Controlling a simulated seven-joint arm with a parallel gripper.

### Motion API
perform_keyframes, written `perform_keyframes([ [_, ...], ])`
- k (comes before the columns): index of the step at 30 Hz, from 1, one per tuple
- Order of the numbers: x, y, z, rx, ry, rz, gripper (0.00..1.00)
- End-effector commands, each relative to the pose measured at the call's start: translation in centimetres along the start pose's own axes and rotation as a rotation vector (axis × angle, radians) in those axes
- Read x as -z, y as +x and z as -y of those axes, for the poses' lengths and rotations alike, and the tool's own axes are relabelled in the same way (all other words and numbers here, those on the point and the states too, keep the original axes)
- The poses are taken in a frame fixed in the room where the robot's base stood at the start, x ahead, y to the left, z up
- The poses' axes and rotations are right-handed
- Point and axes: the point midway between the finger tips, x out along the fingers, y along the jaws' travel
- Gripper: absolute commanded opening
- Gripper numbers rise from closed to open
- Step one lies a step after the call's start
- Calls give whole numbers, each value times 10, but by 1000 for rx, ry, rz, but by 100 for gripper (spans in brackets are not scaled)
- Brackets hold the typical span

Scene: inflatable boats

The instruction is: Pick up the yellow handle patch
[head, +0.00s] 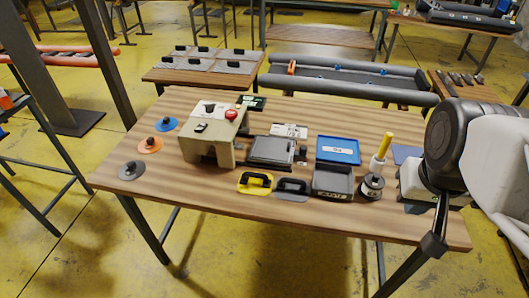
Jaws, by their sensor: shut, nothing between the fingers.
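The yellow handle patch (243,188) lies flat on the wooden table near its front edge, just left of centre in the head view. It has a black handle on top. My gripper (434,244) is at the far right, by the table's front right edge, well apart from the patch. It is shut and empty, with the fingers pointing down. A grey handle patch (292,195) lies right beside the yellow one.
A beige machine (206,150) with a red button stands behind and left of the patch. A grey tray (333,194), a blue tray (338,150) and a yellow-capped bottle (381,155) stand to the right. Round valve patches (131,171) lie at left.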

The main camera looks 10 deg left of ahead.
Motion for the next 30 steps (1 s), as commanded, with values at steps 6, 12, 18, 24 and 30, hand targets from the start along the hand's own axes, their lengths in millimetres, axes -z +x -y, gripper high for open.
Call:
perform_keyframes([
  [6,0,0,0,0,0,0,0],
  [12,0,0,0,0,0,0,14],
  [18,0,0,0,0,0,0,44],
  [24,0,0,0,0,0,0,49],
  [30,2,1,1,0,-9,1,49],
])
